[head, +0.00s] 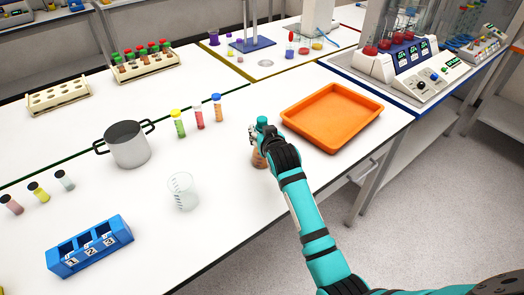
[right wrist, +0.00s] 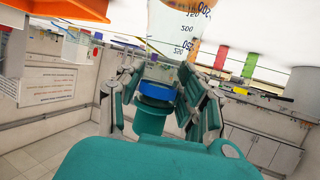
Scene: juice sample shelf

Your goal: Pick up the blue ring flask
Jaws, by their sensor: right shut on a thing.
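The blue ring flask (right wrist: 178,22) shows in the right wrist view as a clear flask with volume marks and orange contents. Its blue ring (right wrist: 157,92) is around the neck. My right gripper (right wrist: 160,85) is shut on the neck, with a finger on each side. In the head view my right gripper (head: 256,134) is over the white table, left of the orange tray. Only part of the flask (head: 258,159) shows below it; the gripper and arm hide the rest. I cannot tell whether its base touches the table. My left gripper is not in view.
The orange tray (head: 361,127) lies to the right. A glass beaker (head: 182,190), a grey pot (head: 127,148), several capped tubes (head: 198,117) and a blue numbered rack (head: 90,248) stand to the left. The table front between beaker and arm is clear.

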